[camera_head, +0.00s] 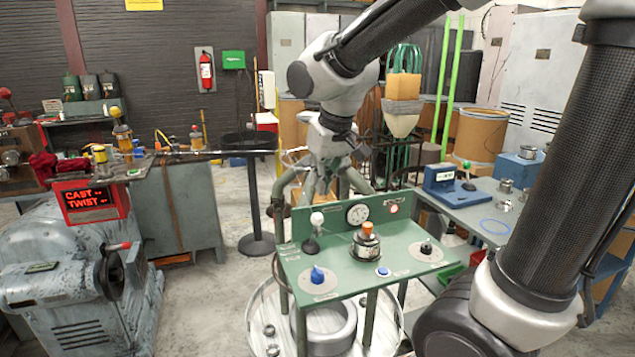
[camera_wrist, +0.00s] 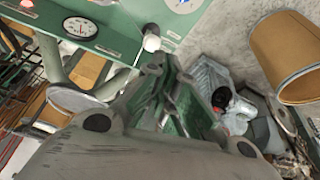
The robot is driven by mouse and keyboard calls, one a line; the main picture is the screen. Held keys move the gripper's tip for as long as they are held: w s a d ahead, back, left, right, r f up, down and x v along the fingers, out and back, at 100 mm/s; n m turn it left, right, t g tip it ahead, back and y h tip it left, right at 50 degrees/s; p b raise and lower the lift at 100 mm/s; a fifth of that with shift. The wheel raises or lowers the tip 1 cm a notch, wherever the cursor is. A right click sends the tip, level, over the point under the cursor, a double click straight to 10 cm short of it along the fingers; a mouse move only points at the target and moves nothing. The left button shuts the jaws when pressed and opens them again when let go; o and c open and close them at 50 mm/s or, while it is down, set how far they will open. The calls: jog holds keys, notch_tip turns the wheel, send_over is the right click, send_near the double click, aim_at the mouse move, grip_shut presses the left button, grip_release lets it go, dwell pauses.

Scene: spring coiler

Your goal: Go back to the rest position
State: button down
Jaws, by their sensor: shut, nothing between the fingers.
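My gripper (camera_head: 318,192) hangs from my arm just behind the green control stand (camera_head: 325,283), pointing down, above its back panel in the picture. In the wrist view my gripper (camera_wrist: 165,75) has its fingers together with nothing between them. The white-knobbed lever (camera_head: 317,219) stands at the stand's back left; its white knob (camera_wrist: 151,42) shows just beyond the fingertips in the wrist view. I cannot tell the exact gap, and nothing is held. A round gauge (camera_head: 357,214) and a red lamp (camera_head: 394,209) sit on the back panel.
The stand's top carries a blue knob (camera_head: 317,274), an orange-topped part (camera_head: 367,240) and a black knob (camera_head: 426,248). A grey machine (camera_head: 60,265) stands at left. A side table (camera_head: 465,204) is at right. Brown drums (camera_head: 482,133) stand behind.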

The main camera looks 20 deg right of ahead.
dwell(0.4)
jog(key=s+d+m, duration=0.1)
jog(key=s+d, duration=0.5)
jog(key=s, duration=0.3)
jog(key=s+d+r+m, duration=0.1)
jog(key=s+d, duration=0.6)
jog(key=s, duration=0.2)
jog(key=shift+d+h, duration=0.15)
jog(key=shift+h, duration=0.25)
